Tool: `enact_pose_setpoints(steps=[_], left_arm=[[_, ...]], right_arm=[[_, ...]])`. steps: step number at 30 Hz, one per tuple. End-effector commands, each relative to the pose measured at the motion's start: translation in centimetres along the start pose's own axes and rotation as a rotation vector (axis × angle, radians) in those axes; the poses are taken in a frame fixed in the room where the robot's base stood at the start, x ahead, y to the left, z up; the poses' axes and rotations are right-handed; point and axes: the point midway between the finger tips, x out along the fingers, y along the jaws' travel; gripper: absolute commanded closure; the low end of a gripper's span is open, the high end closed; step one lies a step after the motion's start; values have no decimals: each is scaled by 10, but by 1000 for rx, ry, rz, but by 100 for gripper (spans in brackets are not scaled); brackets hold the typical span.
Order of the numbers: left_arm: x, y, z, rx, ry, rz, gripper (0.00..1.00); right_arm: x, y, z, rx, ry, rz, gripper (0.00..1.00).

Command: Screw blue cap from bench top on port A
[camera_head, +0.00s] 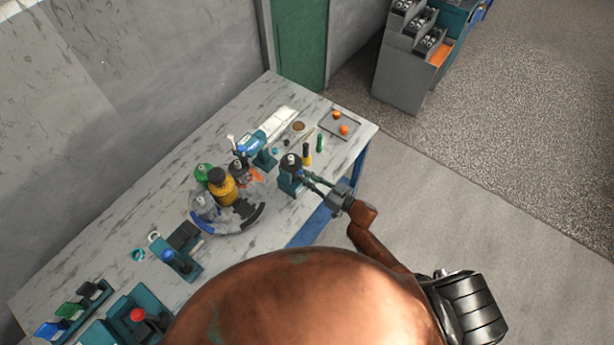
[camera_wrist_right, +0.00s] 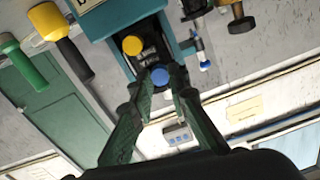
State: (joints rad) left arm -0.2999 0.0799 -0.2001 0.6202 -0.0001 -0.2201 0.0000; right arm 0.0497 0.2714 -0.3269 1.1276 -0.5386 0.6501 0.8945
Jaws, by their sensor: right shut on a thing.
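The hydraulic motor (camera_head: 289,181) is a teal block with a black top, standing near the front edge of the bench (camera_head: 345,150). Its dark face shows in the right wrist view, with a yellow cap (camera_wrist_right: 132,45) on it. My right gripper (camera_head: 305,179) reaches in from the right to the motor's side. In the right wrist view its fingertips (camera_wrist_right: 161,80) are shut on the blue cap (camera_wrist_right: 159,76), just below the yellow cap and close to the dark face. The port behind the blue cap is hidden, so I cannot tell how the cap sits. My left gripper is out of view.
A tray (camera_head: 350,123) with orange pieces lies at the bench's far right corner. Yellow-black and green-handled tools (camera_head: 319,146) stand beside the motor. A round stand (camera_head: 228,218) with bottles is to the left. The floor (camera_head: 480,215) at right is clear.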

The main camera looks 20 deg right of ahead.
Motion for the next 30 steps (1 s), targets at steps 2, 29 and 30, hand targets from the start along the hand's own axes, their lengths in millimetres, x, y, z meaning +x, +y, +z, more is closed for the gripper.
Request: enact_pose_setpoints(steps=[2,29,30], left_arm=[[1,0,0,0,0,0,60],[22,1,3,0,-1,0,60],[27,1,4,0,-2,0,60]], right_arm=[[0,0,2,0,-2,-1,100],[0,2,3,-351,2,1,75],[0,2,4,-422,2,1,75]])
